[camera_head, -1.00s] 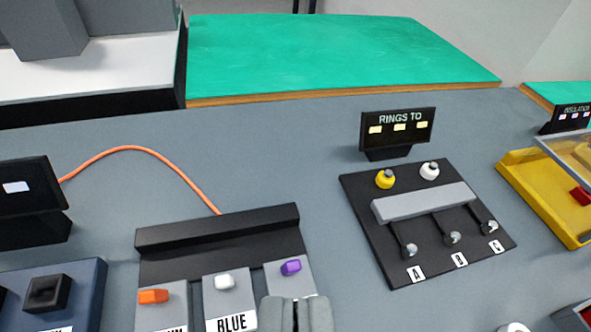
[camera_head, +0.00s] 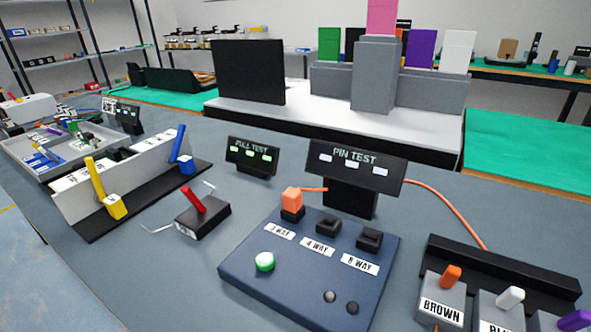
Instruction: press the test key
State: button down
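A dark blue box (camera_head: 290,285) stands on the grey bench, with a round green button (camera_head: 264,261) at its front left. No wording for a test key can be read on it; the green button and two small dark round knobs or lamps (camera_head: 341,302) are on its top. An orange block (camera_head: 292,201) sits in the leftmost of three black sockets, and the other two (camera_head: 349,233) look empty. A black "PIN TEST" sign (camera_head: 354,167) stands behind with pale lit panels. My gripper is not in view.
Left are a red-lever device (camera_head: 197,205), a "PULL TEST" sign (camera_head: 253,157) and a rack with yellow and blue levers (camera_head: 130,185). Right are grey blocks with orange and white levers (camera_head: 445,298), and an orange cable (camera_head: 450,205). A white platform (camera_head: 410,128) is behind.

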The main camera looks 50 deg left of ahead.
aim_at(264, 261)
jog(key=k+j+u, duration=0.25)
jog(key=k, duration=0.15)
jog(key=k+j+u, duration=0.2)
jog(key=k+j, duration=0.1)
jog(key=k, duration=0.1)
